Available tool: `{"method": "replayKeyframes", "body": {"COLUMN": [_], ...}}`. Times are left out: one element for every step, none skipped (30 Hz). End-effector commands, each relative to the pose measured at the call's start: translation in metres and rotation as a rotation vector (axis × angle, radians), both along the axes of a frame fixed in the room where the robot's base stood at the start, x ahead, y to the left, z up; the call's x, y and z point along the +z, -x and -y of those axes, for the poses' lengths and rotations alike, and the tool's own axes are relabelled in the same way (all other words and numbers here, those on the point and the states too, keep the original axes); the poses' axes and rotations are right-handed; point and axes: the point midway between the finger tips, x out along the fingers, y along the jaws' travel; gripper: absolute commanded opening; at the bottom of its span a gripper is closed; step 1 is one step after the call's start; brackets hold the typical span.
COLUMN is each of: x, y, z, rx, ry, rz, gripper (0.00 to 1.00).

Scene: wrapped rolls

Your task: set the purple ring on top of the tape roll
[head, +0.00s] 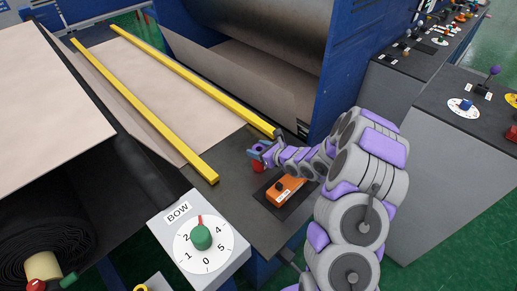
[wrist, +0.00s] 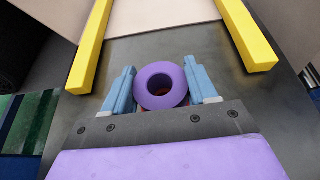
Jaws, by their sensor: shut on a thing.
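The purple ring (wrist: 177,94) is between the two blue fingers of my gripper (wrist: 160,67) in the wrist view, with its hole facing the camera. My gripper is shut on it, one finger at each side. In the head view my gripper (head: 262,150) is low over the dark deck. A small red thing (head: 257,167) shows just under the fingers there. Reddish brown also shows through and below the ring in the wrist view. It may be the tape roll, but most of it is hidden. I cannot tell whether the ring touches it.
Yellow rails (head: 160,120) run along both sides of the pale sheet (head: 150,90). An orange box (head: 287,189) with a black knob lies close to my gripper on the deck. The BOW dial panel (head: 203,238) is at the front. A blue machine frame (head: 345,60) stands behind.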

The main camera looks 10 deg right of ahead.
Motion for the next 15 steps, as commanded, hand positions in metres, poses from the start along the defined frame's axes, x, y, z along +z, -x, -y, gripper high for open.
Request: {"method": "replayKeyframes", "body": {"x": [-0.0021, -0.003, -0.0041, -0.0048, -0.0052, -0.0048, -0.0045, -0.0043, -0.0042, -0.0042, -0.0041, -0.0041, -0.0041, -0.0042, -0.0042], "y": [-0.0001, -0.0002, -0.0002, -0.0002, -0.0002, -0.0002, -0.0002, -0.0002, -0.0002, -0.0002, -0.0001, -0.0002, -0.0002, -0.0003, -0.0003], "z": [0.0, 0.0001, 0.0002, 0.0004, 0.0003, 0.0005, 0.0004, 0.0004, 0.0004, 0.0003, 0.0003, 0.0003, 0.0003, 0.0003, 0.0003], "rx": [0.0, -0.001, -0.001, -0.002, -0.002, -0.001, -0.001, -0.001, -0.001, -0.001, -0.001, -0.001, -0.001, -0.001, -0.001], "ry": [-0.001, -0.001, -0.001, -0.002, -0.002, -0.001, 0.0, -0.001, -0.001, -0.001, -0.001, -0.001, -0.001, 0.0, 0.0], "rz": [0.001, 0.001, 0.001, 0.0, 0.0, 0.001, 0.0, 0.001, 0.001, 0.001, 0.001, 0.001, 0.001, 0.001, 0.001], "gripper": [0.22, 0.22, 0.22, 0.22, 0.22, 0.22, 0.22, 0.58, 0.62, 0.65, 0.68, 0.72, 0.74, 0.77, 0.81]}}
